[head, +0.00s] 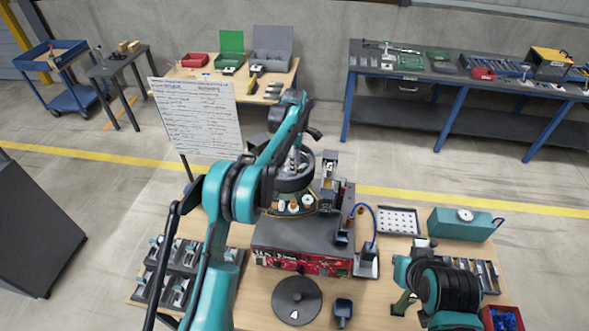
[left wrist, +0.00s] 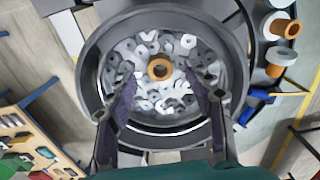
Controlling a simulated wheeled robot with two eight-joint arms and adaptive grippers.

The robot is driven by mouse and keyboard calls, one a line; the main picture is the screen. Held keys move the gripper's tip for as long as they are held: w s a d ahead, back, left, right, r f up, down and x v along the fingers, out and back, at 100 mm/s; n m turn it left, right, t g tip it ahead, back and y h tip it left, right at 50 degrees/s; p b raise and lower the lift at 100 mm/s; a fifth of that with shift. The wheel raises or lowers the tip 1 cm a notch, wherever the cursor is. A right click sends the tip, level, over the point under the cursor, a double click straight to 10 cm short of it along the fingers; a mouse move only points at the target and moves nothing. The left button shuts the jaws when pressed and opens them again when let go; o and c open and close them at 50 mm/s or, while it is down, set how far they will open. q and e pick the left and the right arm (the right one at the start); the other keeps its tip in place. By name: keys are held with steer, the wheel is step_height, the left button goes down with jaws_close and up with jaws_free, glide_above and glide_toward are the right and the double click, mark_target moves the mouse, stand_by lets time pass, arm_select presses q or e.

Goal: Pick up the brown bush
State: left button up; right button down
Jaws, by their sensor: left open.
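The brown bush (left wrist: 159,69) is a small ring with a dark hole. In the left wrist view it lies among several grey nut-shaped parts inside the round feeder bowl (left wrist: 95,100). The bowl (head: 296,184) also shows in the head view, where my arm partly covers it and the bush cannot be made out. My left gripper (left wrist: 160,84) is open and points down into the bowl, with one finger on each side of the bush and apart from it. My right gripper (head: 404,302) is low at the right of the bench; its jaws are unclear.
Other brown-orange parts (left wrist: 284,27) stand outside the bowl at its right in the left wrist view. The feeder base (head: 290,236) stands mid-bench. A perforated white tray (head: 398,220), a teal box (head: 460,224) and a black disc (head: 297,300) surround it.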

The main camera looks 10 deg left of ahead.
arm_select(q)
steer(key=shift+f, duration=1.25)
jaws_close()
steer(key=shift+r, duration=0.1)
